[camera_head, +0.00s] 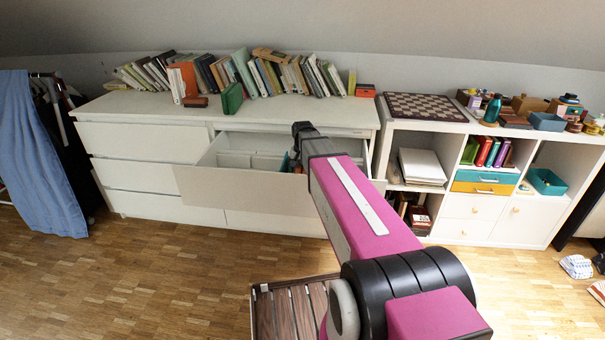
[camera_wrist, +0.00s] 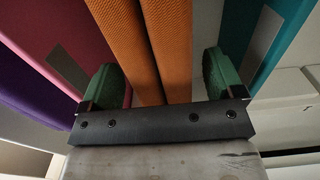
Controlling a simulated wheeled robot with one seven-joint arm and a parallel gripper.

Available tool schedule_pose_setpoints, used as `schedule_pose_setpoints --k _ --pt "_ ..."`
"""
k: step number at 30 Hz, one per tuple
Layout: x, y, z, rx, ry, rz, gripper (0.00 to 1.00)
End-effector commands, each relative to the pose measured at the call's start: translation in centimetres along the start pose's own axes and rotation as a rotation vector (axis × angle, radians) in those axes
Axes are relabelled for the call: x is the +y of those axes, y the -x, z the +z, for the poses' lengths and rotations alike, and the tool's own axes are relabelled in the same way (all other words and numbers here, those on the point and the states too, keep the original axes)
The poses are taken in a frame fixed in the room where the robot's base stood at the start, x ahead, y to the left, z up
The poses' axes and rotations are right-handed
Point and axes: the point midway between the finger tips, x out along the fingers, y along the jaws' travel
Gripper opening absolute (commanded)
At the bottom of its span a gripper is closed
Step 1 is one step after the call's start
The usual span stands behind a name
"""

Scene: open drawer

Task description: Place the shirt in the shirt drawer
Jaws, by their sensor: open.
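The open drawer (camera_head: 246,190) is pulled out from the upper right of the white dresser, with white dividers inside. My gripper (camera_head: 296,160) reaches down at the drawer's right part, mostly hidden by my arm. In the wrist view my gripper (camera_wrist: 162,80) is open, its two green pads apart. An orange textured item (camera_wrist: 170,45), split by a lengthwise seam, shows between the pads. A pink item (camera_wrist: 70,45) lies to its left and a teal item (camera_wrist: 285,50) to its right. I cannot tell which, if any, is the shirt.
Books (camera_head: 260,75) and a green box (camera_head: 232,98) stand on the dresser top. A shelf unit with a chessboard (camera_head: 425,107) is at right. A blue cloth (camera_head: 38,160) hangs at left. A slatted wooden item (camera_head: 290,308) is near my base. Floor at left is clear.

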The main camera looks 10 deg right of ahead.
Motion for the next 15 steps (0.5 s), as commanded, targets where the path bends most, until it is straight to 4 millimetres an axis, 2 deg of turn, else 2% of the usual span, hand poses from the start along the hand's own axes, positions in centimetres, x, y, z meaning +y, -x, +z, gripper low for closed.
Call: schedule_pose_setpoints --k 15 --pt "0.0 8.4 0.0 0.001 0.000 0.000 0.87"
